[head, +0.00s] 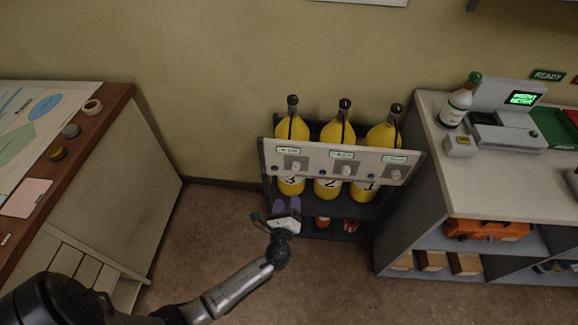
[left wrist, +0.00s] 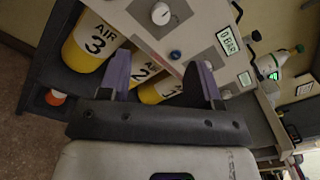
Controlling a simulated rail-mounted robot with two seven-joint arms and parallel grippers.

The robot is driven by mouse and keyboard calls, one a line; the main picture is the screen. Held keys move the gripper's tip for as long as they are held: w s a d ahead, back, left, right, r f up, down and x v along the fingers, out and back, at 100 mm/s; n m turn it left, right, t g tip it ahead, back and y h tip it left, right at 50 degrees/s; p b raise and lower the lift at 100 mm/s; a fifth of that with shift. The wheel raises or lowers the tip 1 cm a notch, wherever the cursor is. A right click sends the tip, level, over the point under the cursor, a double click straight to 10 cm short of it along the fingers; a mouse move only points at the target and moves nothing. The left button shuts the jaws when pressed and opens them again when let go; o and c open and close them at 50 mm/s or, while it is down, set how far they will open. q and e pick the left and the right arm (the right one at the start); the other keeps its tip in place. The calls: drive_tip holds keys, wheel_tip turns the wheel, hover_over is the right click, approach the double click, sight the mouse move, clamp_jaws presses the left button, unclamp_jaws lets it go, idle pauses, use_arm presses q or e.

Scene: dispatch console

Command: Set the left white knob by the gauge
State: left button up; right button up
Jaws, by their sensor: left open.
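The left white knob (head: 296,166) sits on the pale panel (head: 340,161) in front of yellow air bottles. The green-lit gauge (head: 288,150) is just above it, too small to read in the head view. In the left wrist view a white knob (left wrist: 160,13), apparently the left one, shows at the top; a nearby gauge (left wrist: 228,40) seems to read 0 BAR. My left gripper (head: 287,204) is open and empty, below the panel's left part. Its purple fingers (left wrist: 165,82) are apart and touch no knob. My right gripper is out of view.
The middle knob (head: 346,170) and right knob (head: 395,174) share the panel, with blue buttons between. A grey counter (head: 510,185) stands close on the right, a wooden-edged desk (head: 105,110) on the left. Open floor (head: 205,230) lies between desk and rack.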

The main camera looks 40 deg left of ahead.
sight(295, 168)
use_arm(q)
drive_tip(key=shift+m, duration=0.6)
drive_tip(key=b+x, duration=0.2)
drive_tip(key=x, duration=1.1)
drive_tip(key=shift+w+d, duration=0.1)
drive_tip(key=shift+w, duration=0.25)
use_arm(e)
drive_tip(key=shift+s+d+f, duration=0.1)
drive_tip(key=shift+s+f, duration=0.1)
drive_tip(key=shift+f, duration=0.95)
